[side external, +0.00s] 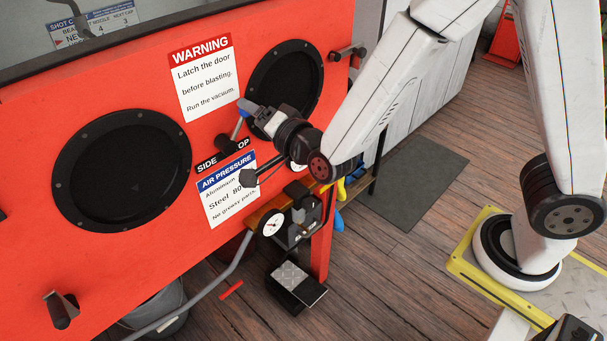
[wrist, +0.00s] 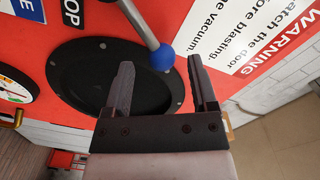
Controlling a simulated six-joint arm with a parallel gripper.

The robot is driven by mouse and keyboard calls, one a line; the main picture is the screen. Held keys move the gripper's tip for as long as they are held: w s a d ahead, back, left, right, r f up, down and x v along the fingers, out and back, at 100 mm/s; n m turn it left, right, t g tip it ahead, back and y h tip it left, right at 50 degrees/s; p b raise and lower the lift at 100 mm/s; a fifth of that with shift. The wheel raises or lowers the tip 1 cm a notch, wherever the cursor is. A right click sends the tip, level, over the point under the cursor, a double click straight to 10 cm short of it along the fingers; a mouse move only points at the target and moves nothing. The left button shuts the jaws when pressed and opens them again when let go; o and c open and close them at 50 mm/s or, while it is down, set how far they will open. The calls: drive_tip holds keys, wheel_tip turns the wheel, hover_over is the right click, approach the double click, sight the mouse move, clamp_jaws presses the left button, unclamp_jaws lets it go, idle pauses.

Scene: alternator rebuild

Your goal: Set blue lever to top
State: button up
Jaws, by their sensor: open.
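The blue lever has a silver rod (side external: 236,127) rising from a dark pivot (side external: 222,143) on the red cabinet front, between the SIDE (side external: 207,167) and partly hidden TOP (side external: 243,143) labels. In the wrist view, the blue knob (wrist: 163,57) lies between the fingertips of my open gripper (wrist: 163,66), nearer the right one, with the rod (wrist: 140,20) running to the upper left. I cannot tell if a finger touches it. My gripper (side external: 253,113) reaches in from the right.
Two round black ports (side external: 122,170) flank the lever; the right port (side external: 303,75) is behind my gripper. A black-knobbed lever (side external: 249,178) projects below my wrist, near a pressure gauge (side external: 272,225). A WARNING sign (side external: 204,80) is above. A black handle (side external: 347,53) projects at upper right.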

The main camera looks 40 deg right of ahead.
drive_tip(key=shift+s, duration=2.55)
drive_tip(key=s+d+f+n+g+y, duration=0.1)
drive_tip(key=s+d+f+n+g, duration=0.2)
drive_tip(key=d+f+n+g, duration=0.4)
drive_tip(key=s+d+f+n+g+h, duration=0.1)
drive_tip(key=s+d+f+n+g, duration=0.1)
drive_tip(key=s+d+n+g, duration=0.3)
drive_tip(key=s+d+g, duration=0.2)
drive_tip(key=s+g, duration=0.1)
drive_tip(key=s, duration=0.1)
drive_tip(key=shift+f, duration=0.25)
